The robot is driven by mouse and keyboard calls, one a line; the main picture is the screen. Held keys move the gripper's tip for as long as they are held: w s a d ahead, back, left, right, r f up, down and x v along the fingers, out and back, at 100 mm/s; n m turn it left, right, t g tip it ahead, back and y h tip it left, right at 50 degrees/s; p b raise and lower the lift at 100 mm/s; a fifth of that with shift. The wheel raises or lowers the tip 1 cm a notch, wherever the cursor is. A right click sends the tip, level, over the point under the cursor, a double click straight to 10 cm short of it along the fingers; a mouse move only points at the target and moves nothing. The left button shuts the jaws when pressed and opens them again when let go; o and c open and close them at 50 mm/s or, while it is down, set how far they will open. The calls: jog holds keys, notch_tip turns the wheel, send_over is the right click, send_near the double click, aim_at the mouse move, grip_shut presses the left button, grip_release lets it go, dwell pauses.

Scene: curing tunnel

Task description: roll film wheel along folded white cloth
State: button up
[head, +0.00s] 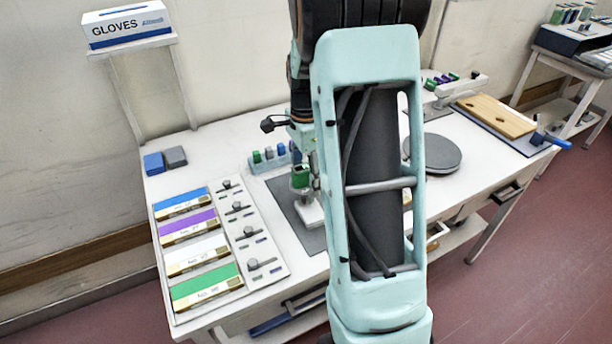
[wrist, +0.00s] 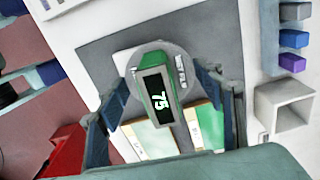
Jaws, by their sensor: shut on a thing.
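My gripper (wrist: 162,90) is shut on a green-bodied film wheel (wrist: 147,98) with a dark face reading "75"; its blue fingers lie on either side. In the head view the green piece (head: 300,180) hangs below my wrist. A pale, rounded pad, seemingly the folded white cloth (wrist: 123,60), lies under or just beyond the wheel on a grey mat (wrist: 95,55). The cloth also shows in the head view (head: 312,214). Whether the wheel touches the cloth, I cannot tell. My arm hides part of the mat.
A panel with blue, purple, white and green strips (head: 205,287) lies left. A rack of coloured blocks (head: 270,158) stands behind the mat. A grey round plate (head: 433,154) and a wooden board (head: 495,115) are right. Blue and grey blocks (head: 165,161) sit at the back left.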

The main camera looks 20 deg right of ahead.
jog(key=shift+r, duration=0.15)
jog(key=shift+r+p, duration=0.8)
jog(key=shift+r, duration=0.1)
jog(key=s, duration=0.6)
jog(key=shift+s+b, duration=0.2)
jog(key=shift+b, duration=0.25)
jog(key=shift+a+f+b, duration=0.1)
jog(key=shift+f+b, duration=0.5)
jog(key=shift+f, duration=0.5)
dwell(1.4)
